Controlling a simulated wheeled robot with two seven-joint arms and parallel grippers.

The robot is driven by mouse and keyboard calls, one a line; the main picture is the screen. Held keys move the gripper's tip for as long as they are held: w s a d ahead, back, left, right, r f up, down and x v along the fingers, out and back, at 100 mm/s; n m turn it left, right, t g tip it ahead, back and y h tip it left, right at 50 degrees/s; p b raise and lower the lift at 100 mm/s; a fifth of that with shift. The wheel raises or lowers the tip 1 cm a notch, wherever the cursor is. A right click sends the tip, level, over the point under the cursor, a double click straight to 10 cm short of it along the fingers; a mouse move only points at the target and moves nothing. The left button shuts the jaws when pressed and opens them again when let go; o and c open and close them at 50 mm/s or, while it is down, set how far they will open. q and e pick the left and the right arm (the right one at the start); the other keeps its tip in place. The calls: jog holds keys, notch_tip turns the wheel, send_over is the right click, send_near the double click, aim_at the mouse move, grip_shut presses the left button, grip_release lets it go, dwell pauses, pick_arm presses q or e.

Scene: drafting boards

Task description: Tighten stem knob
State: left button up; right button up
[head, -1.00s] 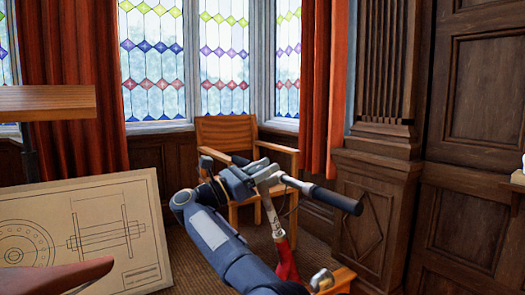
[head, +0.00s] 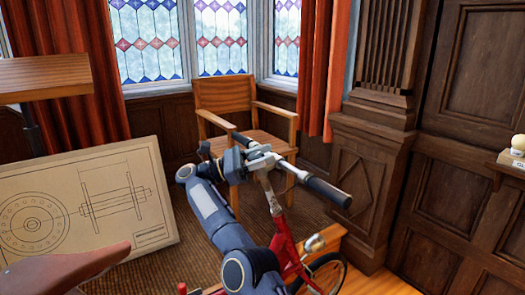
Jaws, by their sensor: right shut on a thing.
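A red bicycle (head: 284,240) stands in front of me, with a handlebar whose dark grip (head: 325,191) points to the right and a silver stem (head: 268,188) below it. My right arm reaches up from the bottom of the head view, and my right gripper (head: 248,154) is at the top of the stem, against the handlebar clamp. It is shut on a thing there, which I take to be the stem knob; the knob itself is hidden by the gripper. My left gripper is not in view.
A brown saddle (head: 65,270) is at the lower left. A wooden chair (head: 225,95) stands behind the handlebar. A lamp (head: 315,243) and front wheel (head: 335,272) are low right; wood panelling (head: 465,205) closes the right.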

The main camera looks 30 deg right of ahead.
jog(key=shift+r, duration=0.2)
jog(key=o, duration=1)
jog(key=shift+f, duration=0.1)
jog(key=shift+c, duration=0.2)
